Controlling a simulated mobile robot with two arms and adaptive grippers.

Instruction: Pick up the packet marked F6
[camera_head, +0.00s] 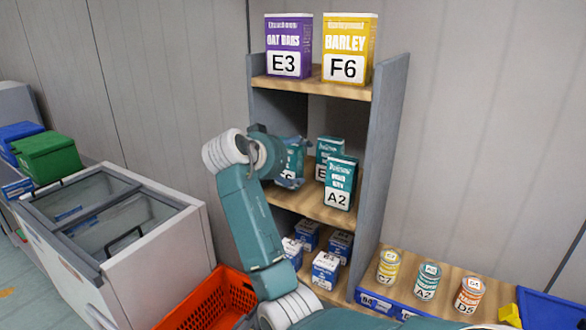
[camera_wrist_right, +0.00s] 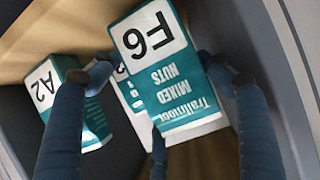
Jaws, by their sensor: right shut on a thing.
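A teal mixed nuts packet marked F6 (camera_wrist_right: 175,85) is between the fingers of my right gripper (camera_wrist_right: 160,78) in the wrist view. In the head view the right gripper (camera_head: 290,165) is at the left of the middle shelf, shut on this packet (camera_head: 294,158), which it partly hides. A teal packet marked A2 (camera_head: 340,183) stands to the right and shows in the wrist view (camera_wrist_right: 92,125). Another teal packet (camera_head: 328,152) stands behind it, its mark partly covered. A yellow barley box (camera_head: 347,45) on the top shelf is also marked F6. My left gripper is out of view.
A purple box marked E3 (camera_head: 288,40) stands beside the barley box. The shelf's right side panel (camera_head: 383,150) rises close by. Several small blue-and-white packets (camera_head: 325,268) stand below. An orange tote (camera_head: 215,300) is at lower left, and cans (camera_head: 427,280) stand on a low bench.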

